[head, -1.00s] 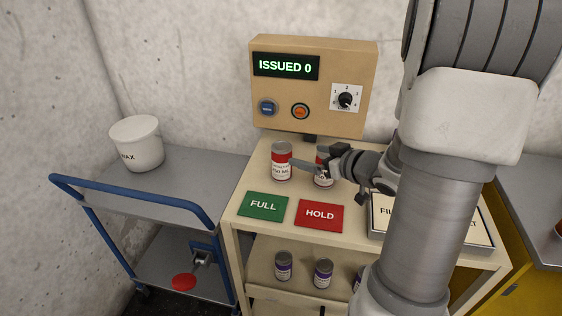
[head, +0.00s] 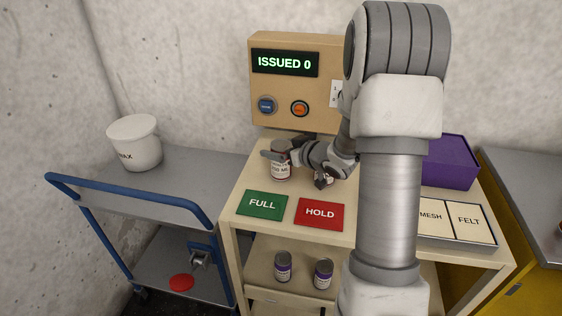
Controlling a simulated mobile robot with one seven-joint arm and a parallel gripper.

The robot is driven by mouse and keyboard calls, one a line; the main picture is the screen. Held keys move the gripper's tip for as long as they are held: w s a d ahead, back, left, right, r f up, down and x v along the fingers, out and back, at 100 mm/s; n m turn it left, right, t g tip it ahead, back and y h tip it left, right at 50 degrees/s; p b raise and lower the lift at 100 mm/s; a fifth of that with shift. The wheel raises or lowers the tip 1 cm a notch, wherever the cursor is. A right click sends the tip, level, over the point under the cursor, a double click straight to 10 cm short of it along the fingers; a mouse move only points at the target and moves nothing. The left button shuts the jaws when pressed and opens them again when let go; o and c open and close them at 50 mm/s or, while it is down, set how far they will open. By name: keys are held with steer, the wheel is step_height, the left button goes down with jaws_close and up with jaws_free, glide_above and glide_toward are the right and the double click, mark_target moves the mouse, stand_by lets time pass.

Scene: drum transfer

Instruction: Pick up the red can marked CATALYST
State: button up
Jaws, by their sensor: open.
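A red-topped can with a white label (head: 281,171) stands upright on the cream cart top, behind the green FULL card. The label shows "ML"; I cannot read CATALYST on it. My gripper (head: 279,158) is open at the upper part of this can, with a dark finger across its upper left. The finger covers most of the red band. I cannot tell whether the fingers touch the can or whether both straddle it. The place just right of the can is hidden by my gripper and wrist.
The FULL card (head: 262,205) and red HOLD card (head: 320,213) lie in front. A tan panel (head: 265,85) reading ISSUED 0 stands behind. Purple-labelled cans (head: 283,267) are on the lower shelf. A purple box (head: 452,162) and a MESH/FELT tray (head: 458,241) are right.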

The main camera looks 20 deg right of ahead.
jaws_close()
stand_by(0.5)
